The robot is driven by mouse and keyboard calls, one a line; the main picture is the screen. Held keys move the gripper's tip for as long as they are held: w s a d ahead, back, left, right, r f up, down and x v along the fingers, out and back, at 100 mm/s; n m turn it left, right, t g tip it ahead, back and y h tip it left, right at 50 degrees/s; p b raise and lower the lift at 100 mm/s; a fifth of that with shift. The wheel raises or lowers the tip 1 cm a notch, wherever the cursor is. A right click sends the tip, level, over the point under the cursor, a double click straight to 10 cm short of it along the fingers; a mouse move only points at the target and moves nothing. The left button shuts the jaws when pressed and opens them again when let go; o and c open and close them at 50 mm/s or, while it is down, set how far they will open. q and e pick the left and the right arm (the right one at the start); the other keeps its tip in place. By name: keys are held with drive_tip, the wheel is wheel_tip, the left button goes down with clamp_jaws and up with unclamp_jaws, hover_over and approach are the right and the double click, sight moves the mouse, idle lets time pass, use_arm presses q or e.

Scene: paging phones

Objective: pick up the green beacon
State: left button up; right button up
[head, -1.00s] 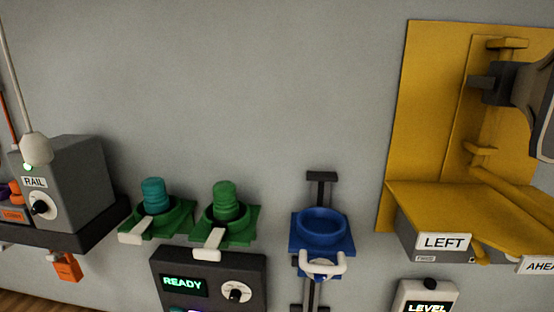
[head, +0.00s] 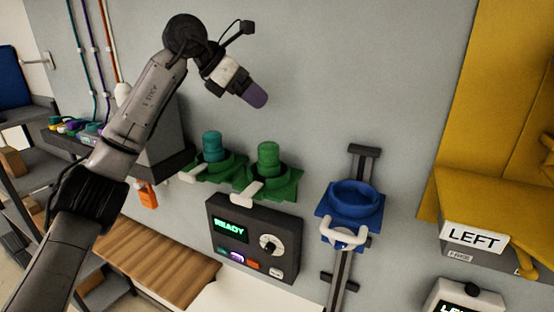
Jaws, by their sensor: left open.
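The green beacon (head: 268,158) is a ribbed green cylinder standing upright in a green wall holder (head: 287,183) with a white lever at its front. A teal beacon (head: 212,147) stands in a similar green holder just to its left. My left gripper (head: 256,96) is open, with a purple end pointing down and right. In the picture it is above the green beacon and apart from it. Its jaw gap is hard to make out from this side. My right gripper is not in view.
A dark READY panel (head: 254,238) with a dial and buttons is below the holders. A blue ring holder (head: 354,195) on a dark rail is to the right. A yellow LEFT station (head: 497,205) is at far right. A wooden surface (head: 160,252) is lower left.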

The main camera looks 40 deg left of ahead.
sight(267, 144)
use_arm(q)
drive_tip(key=f+g, duration=0.1)
drive_tip(key=f, duration=0.2)
drive_tip(key=d+f, duration=0.1)
drive_tip(key=f, duration=0.2)
drive_tip(key=f+g+y+p, duration=0.1)
drive_tip(key=f, duration=0.2)
drive_tip(key=shift+w+d+f+m+g, duration=0.3)
drive_tip(key=shift+w+f, duration=0.1)
drive_tip(key=shift+w+d+f+p, duration=0.2)
drive_tip(key=shift+w+f+p, duration=0.2)
drive_tip(key=shift+p, duration=0.15)
drive_tip(key=p+x, duration=0.1)
drive_tip(key=x, duration=0.2)
drive_tip(key=shift+w+d+f, duration=0.2)
drive_tip(key=shift+f, duration=0.25)
drive_tip(key=shift+c, duration=0.3)
drive_tip(key=c, duration=1.2)
